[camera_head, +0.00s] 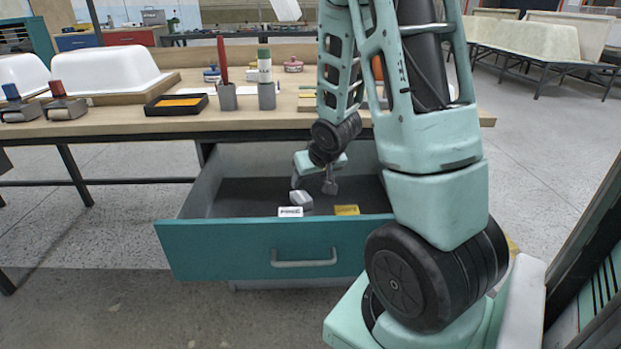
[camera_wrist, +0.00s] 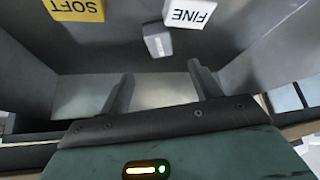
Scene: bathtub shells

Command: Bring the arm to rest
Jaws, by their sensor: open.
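My arm reaches over the open teal drawer (camera_head: 210,250). My gripper (camera_head: 313,184) points down inside or just above the drawer, with its fingers apart and nothing between them. In the wrist view my gripper (camera_wrist: 162,84) also shows its two fingers spread. A small grey block (camera_head: 301,200) lies in the drawer beside the white FINE label (camera_head: 290,212). The block (camera_wrist: 157,40) is beyond the fingertips in the wrist view, apart from them. The yellow SOFT label (camera_head: 347,210) is to the right of the FINE label.
The wooden workbench (camera_head: 130,128) stands behind the drawer. On it are two stamp-like tools (camera_head: 63,105), a black tray (camera_head: 176,104), grey holders (camera_head: 227,97) and a white tub shell (camera_head: 105,70). The floor (camera_head: 90,250) at left is clear.

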